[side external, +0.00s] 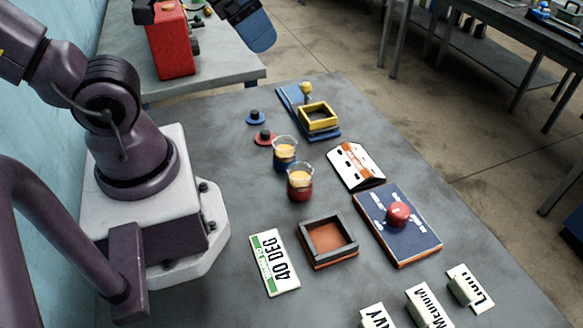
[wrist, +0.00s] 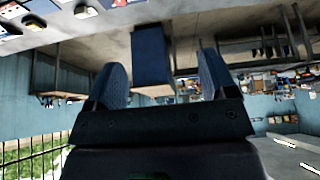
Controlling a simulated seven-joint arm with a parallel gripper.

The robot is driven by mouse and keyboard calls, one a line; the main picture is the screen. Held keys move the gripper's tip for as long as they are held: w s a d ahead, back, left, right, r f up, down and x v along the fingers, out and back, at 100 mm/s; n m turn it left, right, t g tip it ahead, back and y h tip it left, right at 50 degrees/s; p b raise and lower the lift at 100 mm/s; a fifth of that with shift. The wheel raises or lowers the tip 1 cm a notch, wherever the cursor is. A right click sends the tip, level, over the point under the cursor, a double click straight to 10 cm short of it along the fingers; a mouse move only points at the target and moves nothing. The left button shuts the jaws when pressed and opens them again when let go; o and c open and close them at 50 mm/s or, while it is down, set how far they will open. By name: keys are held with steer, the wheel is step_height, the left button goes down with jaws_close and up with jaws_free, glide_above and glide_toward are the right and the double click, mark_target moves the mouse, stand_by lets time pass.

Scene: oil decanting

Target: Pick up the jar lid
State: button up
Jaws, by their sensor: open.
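Two small round lids with black knobs lie on the grey table: a blue lid (side external: 255,118) and, just nearer, a red lid (side external: 264,137). Beside them stand two clear jars of amber liquid, one with a blue lower part (side external: 284,152) and one with a red lower part (side external: 300,182). Both jars look uncovered. My gripper is open and empty, with its two blue fingers wide apart in the wrist view (wrist: 165,80). Part of it shows at the top of the side view (side external: 255,30), high and well away from the lids. The wrist view shows no lid.
A blue stand with a yellow frame (side external: 318,117) is behind the jars. A dark square tray (side external: 327,240), a white box (side external: 356,166), a navy board with a red knob (side external: 415,242) and label signs (side external: 273,262) occupy the front and right. A red unit (side external: 170,45) stands on another table.

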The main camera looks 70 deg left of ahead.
steer(key=n+g+y, duration=0.4)
steer(key=n, duration=1.1)
glide_toward(265, 132)
steer(key=shift+x, duration=4.85)
